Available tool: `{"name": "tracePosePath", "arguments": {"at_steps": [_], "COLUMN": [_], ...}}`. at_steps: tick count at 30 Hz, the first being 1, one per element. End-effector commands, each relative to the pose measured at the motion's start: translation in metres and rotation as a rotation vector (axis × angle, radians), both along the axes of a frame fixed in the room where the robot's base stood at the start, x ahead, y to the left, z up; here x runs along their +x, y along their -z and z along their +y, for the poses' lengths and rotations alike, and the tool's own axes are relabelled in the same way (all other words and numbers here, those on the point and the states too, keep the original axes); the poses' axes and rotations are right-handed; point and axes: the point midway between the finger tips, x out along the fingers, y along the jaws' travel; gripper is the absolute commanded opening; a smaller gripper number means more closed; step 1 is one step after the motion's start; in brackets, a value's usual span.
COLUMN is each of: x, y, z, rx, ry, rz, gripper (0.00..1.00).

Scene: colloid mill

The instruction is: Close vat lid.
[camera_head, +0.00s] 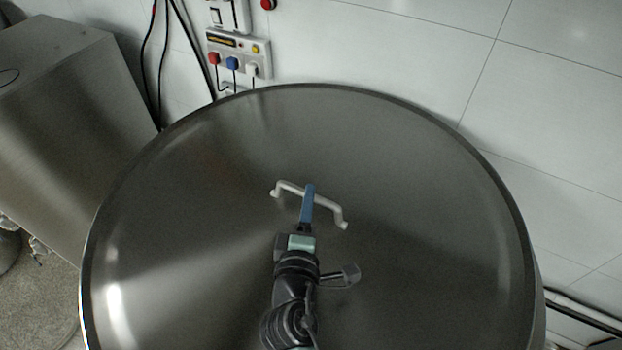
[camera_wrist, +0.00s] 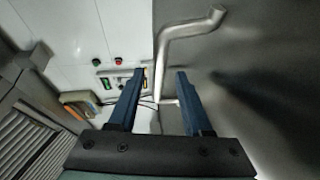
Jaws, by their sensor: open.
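The vat lid (camera_head: 400,150) is a large round steel disc filling most of the head view. It also fills the right of the wrist view (camera_wrist: 270,50). Its pale bar handle (camera_head: 335,212) sits near the middle of the disc and shows in the wrist view (camera_wrist: 170,50) as a bent metal bar. My gripper (camera_head: 309,190) is at the handle in the head view, overlapping it. In the wrist view its two blue fingers (camera_wrist: 160,80) are open, with part of the handle appearing between their tips. I cannot tell whether a finger touches the handle. The vat below is hidden.
A steel cabinet (camera_head: 60,120) stands left of the lid. A tiled wall (camera_head: 560,120) lies behind, with a socket panel (camera_head: 240,52) and hanging black cables (camera_head: 163,60). A pipe (camera_head: 585,315) runs low at the right.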

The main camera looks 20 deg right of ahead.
Motion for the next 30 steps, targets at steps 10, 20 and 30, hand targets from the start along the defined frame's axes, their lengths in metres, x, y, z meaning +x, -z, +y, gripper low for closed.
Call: {"name": "tracePosePath", "arguments": {"at_steps": [10, 20, 30], "x": [0.043, 0.05, 0.05], "y": [0.008, 0.01, 0.01], "z": [-0.024, -0.028, -0.028], "rx": [0.0, 0.0, 0.0], "ry": [0.0, 0.0, 0.0], "rz": [-0.001, 0.0, 0.0], "gripper": [0.49, 0.49, 0.1]}}
